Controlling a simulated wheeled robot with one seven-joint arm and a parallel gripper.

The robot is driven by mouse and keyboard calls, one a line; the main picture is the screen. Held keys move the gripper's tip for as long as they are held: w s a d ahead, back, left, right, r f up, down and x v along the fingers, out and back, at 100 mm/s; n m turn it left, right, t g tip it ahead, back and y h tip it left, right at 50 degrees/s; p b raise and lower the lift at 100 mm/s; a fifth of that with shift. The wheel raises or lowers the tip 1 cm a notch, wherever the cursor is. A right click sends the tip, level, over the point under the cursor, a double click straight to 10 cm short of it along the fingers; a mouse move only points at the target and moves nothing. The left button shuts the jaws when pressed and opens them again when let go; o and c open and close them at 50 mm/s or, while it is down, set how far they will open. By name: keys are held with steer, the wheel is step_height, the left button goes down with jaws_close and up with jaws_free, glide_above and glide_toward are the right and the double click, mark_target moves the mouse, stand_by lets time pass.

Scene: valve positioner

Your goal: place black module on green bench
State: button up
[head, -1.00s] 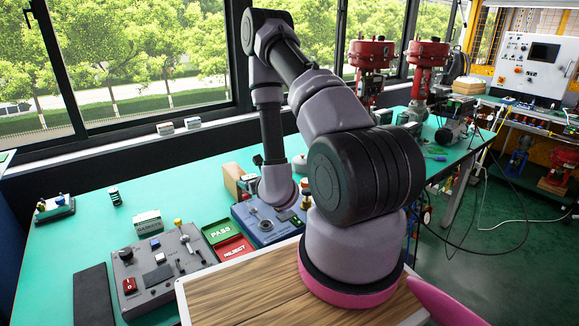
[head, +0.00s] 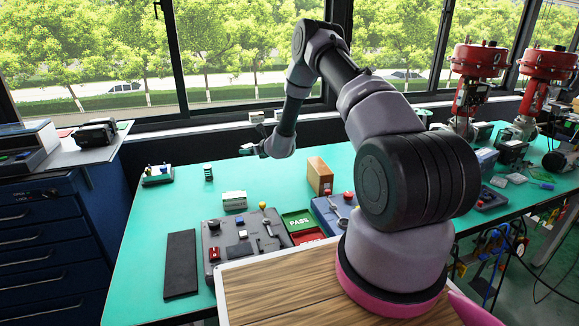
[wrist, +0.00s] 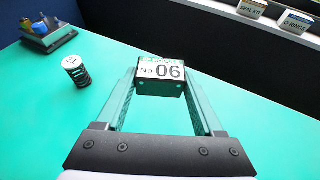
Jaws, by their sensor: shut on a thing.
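The black module (wrist: 160,88), with a white label reading "No 06", is between the fingertips of my gripper (wrist: 160,92) in the wrist view. My gripper is shut on it, with one green-grey finger on each side. The green bench (head: 145,225) runs across the head view, and its surface (wrist: 60,130) lies below the module in the wrist view. The module appears to be held above the bench; the exact gap cannot be told. In the head view my gripper (head: 248,150) is small and over the back part of the bench.
A small black-and-white cylinder (wrist: 76,70) and a tray with coloured items (wrist: 46,36) stand left of the module. Boxes (wrist: 251,8) sit on the window ledge. A control panel (head: 240,240), PASS tray (head: 298,222) and wooden block (head: 319,175) are nearer. Bench around the module is clear.

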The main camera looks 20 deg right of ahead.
mark_target(253, 174)
step_height(253, 174, down, 10)
steer(key=shift+d+r, duration=0.1)
steer(key=shift+r, duration=0.15)
steer(key=shift+f, duration=0.1)
steer(key=o, duration=1.4)
steer(key=shift+o, duration=0.2)
